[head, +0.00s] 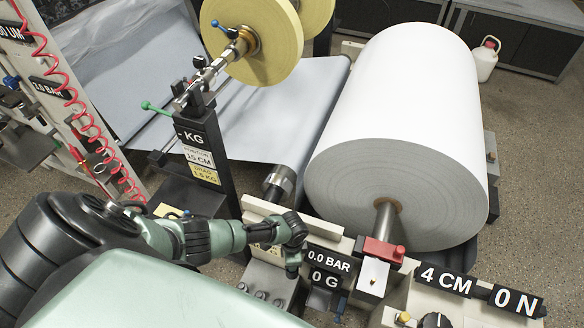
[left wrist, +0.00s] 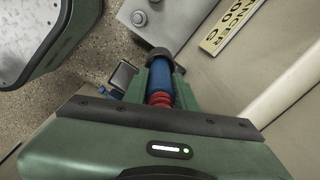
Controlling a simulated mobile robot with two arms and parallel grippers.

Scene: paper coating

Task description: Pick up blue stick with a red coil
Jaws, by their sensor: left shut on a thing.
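The blue stick (left wrist: 160,76) shows in the left wrist view, with a red coil (left wrist: 160,99) around its near part and a dark cap (left wrist: 160,54) at its far end. My left gripper (left wrist: 161,70) is shut on the stick, with one green finger on each side of it. In the head view my left gripper (head: 293,268) is low at the machine's front, beside the "0.0 BAR / 0 G" display (head: 327,270). The stick cannot be made out there. My right gripper is not in view.
A large white paper roll (head: 400,110) fills the right centre of the head view. A black post with KG signs (head: 200,150) stands left of centre. A red coiled hose (head: 75,95) hangs at the left. A "4 CM" display (head: 445,281) sits at the lower right.

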